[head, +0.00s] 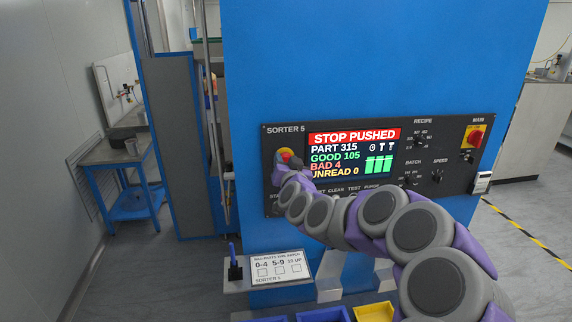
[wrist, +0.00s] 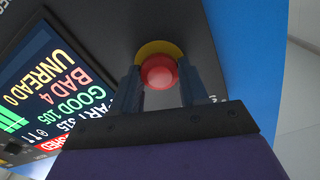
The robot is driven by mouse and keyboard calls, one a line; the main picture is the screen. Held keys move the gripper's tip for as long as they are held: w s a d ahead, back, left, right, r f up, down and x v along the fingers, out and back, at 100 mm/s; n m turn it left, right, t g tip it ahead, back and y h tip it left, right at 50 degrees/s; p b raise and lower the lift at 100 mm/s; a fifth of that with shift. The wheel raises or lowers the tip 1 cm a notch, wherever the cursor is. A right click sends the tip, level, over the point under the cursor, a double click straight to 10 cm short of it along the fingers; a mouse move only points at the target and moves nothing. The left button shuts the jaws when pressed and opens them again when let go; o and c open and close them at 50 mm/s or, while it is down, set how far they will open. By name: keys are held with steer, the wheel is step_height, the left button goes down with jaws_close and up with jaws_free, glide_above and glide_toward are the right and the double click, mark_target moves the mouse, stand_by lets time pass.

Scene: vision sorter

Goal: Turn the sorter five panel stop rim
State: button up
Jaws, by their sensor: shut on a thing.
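The sorter 5 panel (head: 400,190) is a dark plate on the blue machine. Its screen (head: 352,153) reads STOP PUSHED, PART 315, GOOD 105, BAD 4, UNREAD 0. The red stop button (head: 286,154) with a yellow ring sits at the panel's left end, partly hidden by my arm in the head view. In the wrist view the red stop rim (wrist: 159,72) sits in front of its yellow ring (wrist: 158,47). My gripper (wrist: 160,80) has one blue finger on each side of the rim and is shut on it. The fingertips are hidden in the head view.
The panel also bears a red main switch (head: 474,136) and RECIPE, BATCH and SPEED knobs. Below are a paper card (head: 282,268), a pen holder (head: 235,268) and blue and yellow bins (head: 373,312). A blue bench (head: 128,180) stands at left.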

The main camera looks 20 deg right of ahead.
steer(key=m+b, duration=0.2)
steer(key=m, duration=0.4)
stand_by(0.6)
steer(key=o, duration=1.1)
steer(key=shift+d, duration=0.2)
steer(key=shift+c, duration=0.2)
steer(key=b+v, duration=0.5)
steer(key=v, duration=1.2)
steer(key=shift+s, duration=0.2)
steer(key=shift+a, duration=0.15)
